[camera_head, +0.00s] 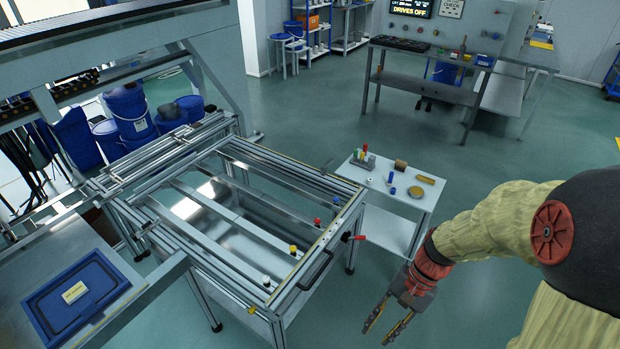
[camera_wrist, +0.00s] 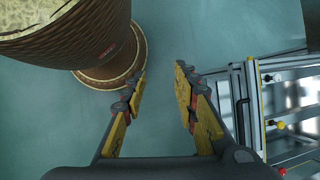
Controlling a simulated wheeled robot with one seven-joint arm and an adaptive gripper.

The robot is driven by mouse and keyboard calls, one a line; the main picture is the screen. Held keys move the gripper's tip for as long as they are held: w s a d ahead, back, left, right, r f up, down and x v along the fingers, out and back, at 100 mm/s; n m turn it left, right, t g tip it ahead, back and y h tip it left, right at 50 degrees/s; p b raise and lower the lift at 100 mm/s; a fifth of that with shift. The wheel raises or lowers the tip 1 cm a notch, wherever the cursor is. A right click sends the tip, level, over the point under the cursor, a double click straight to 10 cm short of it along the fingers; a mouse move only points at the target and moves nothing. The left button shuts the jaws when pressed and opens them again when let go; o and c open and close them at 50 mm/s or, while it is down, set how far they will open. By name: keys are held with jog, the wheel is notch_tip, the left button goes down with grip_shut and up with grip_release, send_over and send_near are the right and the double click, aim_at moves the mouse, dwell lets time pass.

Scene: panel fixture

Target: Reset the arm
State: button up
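My gripper (camera_head: 388,322) hangs at the lower right in the head view, at the end of my arm, over the floor to the right of the panel fixture (camera_head: 322,262). In the wrist view my gripper (camera_wrist: 160,95) shows its two fingers spread apart, with only green floor between them. It is open and empty. The fixture's frame also shows at the right edge of the wrist view (camera_wrist: 255,105). My own base or column fills the upper left of the wrist view.
The fixture has white, yellow, red and blue knobs and a red lever (camera_head: 356,238). A small side table (camera_head: 408,203) with several small items stands behind it. A blue tray (camera_head: 42,308) lies at the left. A workbench (camera_head: 425,90) stands at the back.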

jog(key=s+d+r+n+t+h, duration=0.1)
jog(key=s+r+n+t+h, duration=0.1)
jog(key=r, duration=0.9)
jog(key=s+d+r+n+t+h, duration=0.1)
jog(key=r+n+t, duration=0.4)
jog(key=r, duration=0.7)
jog(key=shift+s+n+t+h, duration=0.3)
jog(key=shift+s+t+h, duration=0.5)
jog(key=shift+s, duration=0.35)
